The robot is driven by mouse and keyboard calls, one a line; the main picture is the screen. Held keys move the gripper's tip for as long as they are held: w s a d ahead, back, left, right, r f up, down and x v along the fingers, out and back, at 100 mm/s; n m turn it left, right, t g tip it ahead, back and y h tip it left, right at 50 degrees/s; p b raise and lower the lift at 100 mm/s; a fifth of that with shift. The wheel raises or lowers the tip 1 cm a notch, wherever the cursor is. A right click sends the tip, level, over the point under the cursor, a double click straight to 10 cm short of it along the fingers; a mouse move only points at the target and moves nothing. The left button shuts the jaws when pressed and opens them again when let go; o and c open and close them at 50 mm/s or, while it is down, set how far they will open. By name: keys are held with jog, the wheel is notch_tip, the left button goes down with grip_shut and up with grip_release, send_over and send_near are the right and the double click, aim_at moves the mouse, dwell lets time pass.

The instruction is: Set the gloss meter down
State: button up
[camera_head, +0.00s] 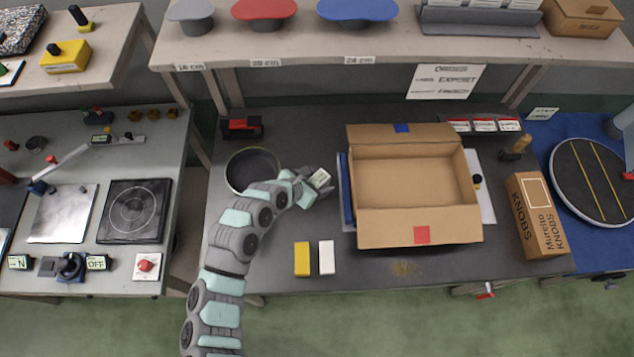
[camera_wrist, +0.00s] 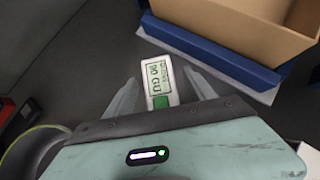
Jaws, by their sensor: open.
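The gloss meter is a small white device (camera_wrist: 161,84) with a green-tinted display reading about "90 GU" and a green patch at its near end. It also shows in the head view as a small pale block (camera_head: 320,178) at my gripper's end. My gripper (camera_head: 317,186) is open, low over the dark bench between the pan and the cardboard box. In the wrist view my fingers (camera_wrist: 161,78) stand on either side of the meter, with a gap showing at each side. The meter appears to lie on the bench. Its near end is partly hidden by my gripper body.
A dark round pan (camera_head: 253,163) stands left of my gripper. An open cardboard box (camera_head: 415,228) on a blue base is close on the right. A yellow block (camera_head: 302,259) and a white block (camera_head: 326,257) lie nearer the front edge. A shelf (camera_head: 420,50) overhangs the back.

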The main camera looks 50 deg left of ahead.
jog(key=shift+f, duration=0.15)
grip_shut()
dwell(0.6)
